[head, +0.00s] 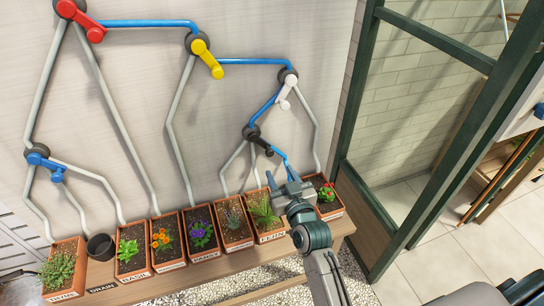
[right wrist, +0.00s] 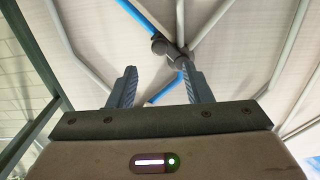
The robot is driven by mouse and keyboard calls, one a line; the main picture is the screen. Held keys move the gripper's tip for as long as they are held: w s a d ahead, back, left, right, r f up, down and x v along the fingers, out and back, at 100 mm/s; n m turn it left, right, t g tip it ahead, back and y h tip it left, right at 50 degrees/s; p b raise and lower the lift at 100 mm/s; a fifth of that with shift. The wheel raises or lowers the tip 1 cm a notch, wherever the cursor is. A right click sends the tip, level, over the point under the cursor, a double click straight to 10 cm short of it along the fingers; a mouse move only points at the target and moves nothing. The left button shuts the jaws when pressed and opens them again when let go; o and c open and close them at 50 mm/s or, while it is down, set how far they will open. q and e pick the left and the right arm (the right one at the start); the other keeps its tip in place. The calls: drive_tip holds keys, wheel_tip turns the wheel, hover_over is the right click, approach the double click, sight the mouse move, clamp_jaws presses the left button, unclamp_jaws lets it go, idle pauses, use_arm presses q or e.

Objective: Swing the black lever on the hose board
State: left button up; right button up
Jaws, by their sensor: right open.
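The black lever (head: 263,146) sits on a dark round hub low on the right side of the hose board (head: 140,110). It points down and to the right. A blue hose runs into its hub from above, and a blue stretch continues below toward the right. My right gripper (head: 281,176) is open and empty, just below the lever and apart from it in the head view. In the right wrist view the open fingers (right wrist: 159,76) point up at the board, with the dark hub and lever (right wrist: 174,52) beyond their tips. My left gripper is not in view.
Red (head: 90,28), yellow (head: 209,62), white (head: 286,93) and blue (head: 57,174) levers sit elsewhere on the board. Several labelled planters and a dark drain pot (head: 101,247) stand on a wooden bench (head: 170,278) below. A green frame (head: 352,110) stands to the right.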

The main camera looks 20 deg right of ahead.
sight(271, 155)
drive_tip(key=w+p, duration=0.1)
drive_tip(key=w, duration=0.6)
drive_tip(key=shift+w+a, duration=0.1)
drive_tip(key=shift+w, duration=0.1)
clamp_jaws()
